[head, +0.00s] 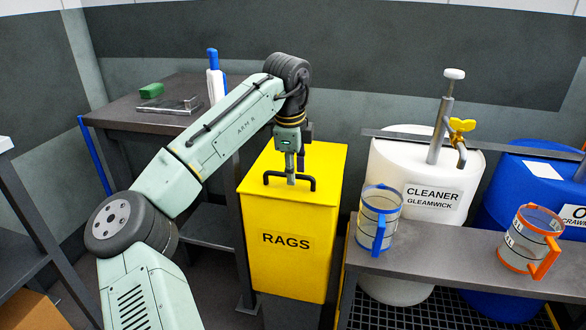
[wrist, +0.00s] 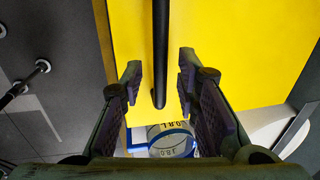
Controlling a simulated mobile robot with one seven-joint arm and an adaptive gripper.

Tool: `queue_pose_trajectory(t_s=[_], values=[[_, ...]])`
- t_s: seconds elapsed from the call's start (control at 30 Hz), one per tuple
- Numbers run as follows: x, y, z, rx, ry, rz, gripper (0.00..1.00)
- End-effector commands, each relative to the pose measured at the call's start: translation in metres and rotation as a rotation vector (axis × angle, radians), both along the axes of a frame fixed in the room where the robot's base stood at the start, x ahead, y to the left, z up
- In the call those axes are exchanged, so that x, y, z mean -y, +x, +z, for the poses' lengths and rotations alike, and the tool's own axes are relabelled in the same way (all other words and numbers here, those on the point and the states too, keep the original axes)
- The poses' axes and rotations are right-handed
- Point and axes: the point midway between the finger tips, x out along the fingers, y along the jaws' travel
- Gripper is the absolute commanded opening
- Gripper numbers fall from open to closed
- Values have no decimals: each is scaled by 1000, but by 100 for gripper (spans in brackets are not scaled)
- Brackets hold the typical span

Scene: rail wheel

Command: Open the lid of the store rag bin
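The rag bin (head: 287,262) is a tall yellow box labelled RAGS, standing in the middle of the head view. Its yellow lid (head: 323,165) lies closed on top. A black bar handle (head: 270,177) runs along the lid near its front edge. My gripper (head: 291,178) points down at this handle. In the wrist view the handle (wrist: 160,50) passes between my two open fingers (wrist: 160,80), with a gap on each side. The yellow lid surface (wrist: 245,50) fills the background there. Whether the fingertips touch the lid cannot be told.
A bench (head: 450,251) at right carries a blue-handled jug (head: 379,212) and an orange-handled jug (head: 528,240). Behind it stand a white cleaner drum (head: 395,165) and a blue drum (head: 520,180). A dark table (head: 125,112) at back left holds a bottle (head: 215,85) and a green block (head: 151,90).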

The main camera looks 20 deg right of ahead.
Motion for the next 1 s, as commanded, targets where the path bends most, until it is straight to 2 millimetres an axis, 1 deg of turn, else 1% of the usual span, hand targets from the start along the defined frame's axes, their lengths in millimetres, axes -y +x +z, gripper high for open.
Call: queue_pose_trajectory(t_s=[0.03,0.4,1.0], values=[[0,0,0,0,0,0,24],[0,0,0,0,0,0,0],[0,0,1,0,0,0,0]])
